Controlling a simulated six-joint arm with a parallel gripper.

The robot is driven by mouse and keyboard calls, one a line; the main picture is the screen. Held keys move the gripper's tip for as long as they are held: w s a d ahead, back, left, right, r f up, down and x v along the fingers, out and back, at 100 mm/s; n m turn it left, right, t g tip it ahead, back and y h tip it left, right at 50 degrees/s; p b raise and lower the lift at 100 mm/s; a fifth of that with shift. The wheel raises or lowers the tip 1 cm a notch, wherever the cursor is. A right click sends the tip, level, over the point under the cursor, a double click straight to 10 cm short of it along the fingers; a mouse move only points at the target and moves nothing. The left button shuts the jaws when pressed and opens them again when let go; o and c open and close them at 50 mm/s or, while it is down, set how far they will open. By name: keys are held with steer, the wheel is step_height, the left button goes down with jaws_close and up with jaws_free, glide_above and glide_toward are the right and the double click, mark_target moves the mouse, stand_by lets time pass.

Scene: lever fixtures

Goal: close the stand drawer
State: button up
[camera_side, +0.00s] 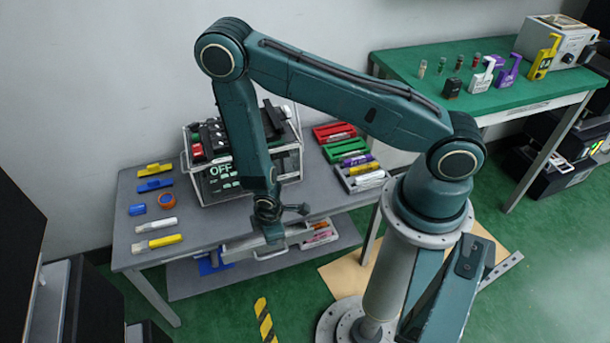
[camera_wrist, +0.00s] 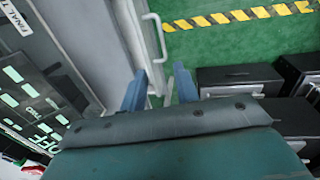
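The stand drawer (camera_side: 240,246) is a pale grey drawer under the front edge of the grey table, and it looks pulled out. In the wrist view its front panel (camera_wrist: 143,42) carries a white bar handle (camera_wrist: 157,36). My gripper (camera_side: 273,236) points down at the drawer front in the side view. In the wrist view my gripper (camera_wrist: 160,88) has its two blue fingers apart. The left finger is by the panel's inner side and the right finger is beyond its outer side. I cannot tell whether either finger touches the panel. The arm hides part of the drawer in the side view.
A crate (camera_side: 290,162) with dark parts stands on the grey table (camera_side: 210,222), among markers and small trays. A green table (camera_side: 480,100) is at the back right. Black boxes (camera_wrist: 240,78) lie on the floor beyond my right finger. Floor before the drawer is clear.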

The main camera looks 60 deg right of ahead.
steer(key=n, duration=0.1)
steer(key=n+g+y, duration=0.4)
steer(key=n, duration=1.3)
glide_above(286, 247)
steer(key=shift+f, duration=1.15)
step_height(286, 247, down, 9)
steer(key=shift+w+d+f, duration=0.1)
steer(key=shift+f, duration=0.1)
steer(key=shift+w+d, duration=0.5)
steer(key=shift+w, duration=0.05)
steer(key=s+a, duration=1.2)
steer(key=shift+s, duration=0.1)
stand_by(0.4)
